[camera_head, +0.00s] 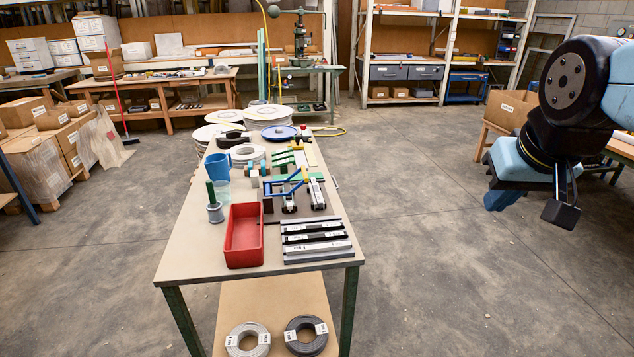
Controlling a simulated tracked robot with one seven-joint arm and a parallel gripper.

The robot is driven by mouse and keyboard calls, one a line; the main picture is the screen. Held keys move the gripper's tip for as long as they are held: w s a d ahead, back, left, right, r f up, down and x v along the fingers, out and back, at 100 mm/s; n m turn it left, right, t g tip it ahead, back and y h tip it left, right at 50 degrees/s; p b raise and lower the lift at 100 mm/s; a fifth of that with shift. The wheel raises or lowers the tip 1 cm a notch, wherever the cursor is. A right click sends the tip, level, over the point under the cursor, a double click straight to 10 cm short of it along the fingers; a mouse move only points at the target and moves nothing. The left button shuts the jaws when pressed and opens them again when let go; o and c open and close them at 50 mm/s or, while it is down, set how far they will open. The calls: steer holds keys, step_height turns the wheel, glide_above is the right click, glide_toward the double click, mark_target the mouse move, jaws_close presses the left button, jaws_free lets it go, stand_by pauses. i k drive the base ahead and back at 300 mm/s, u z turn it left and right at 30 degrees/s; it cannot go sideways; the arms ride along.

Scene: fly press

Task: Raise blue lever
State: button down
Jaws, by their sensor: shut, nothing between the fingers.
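The blue lever (284,188) is a thin blue bar frame on a small dark-based fixture with white and metal parts. It stands near the middle of the long worktable (190,248). The lever looks low and slightly tilted; its exact angle is too small to tell. My gripper (501,200) is at the right side of the view, in the air over the floor, well to the right of the table and far from the lever. Its blue jaws look shut and empty, pointing down. Part of the gripper is hidden by my wrist.
Open floor (430,240) lies between the table and my gripper.

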mark_target(288, 192)
steer(key=u, duration=0.05)
steer(key=i, duration=0.9)
steer(key=z, duration=0.1)
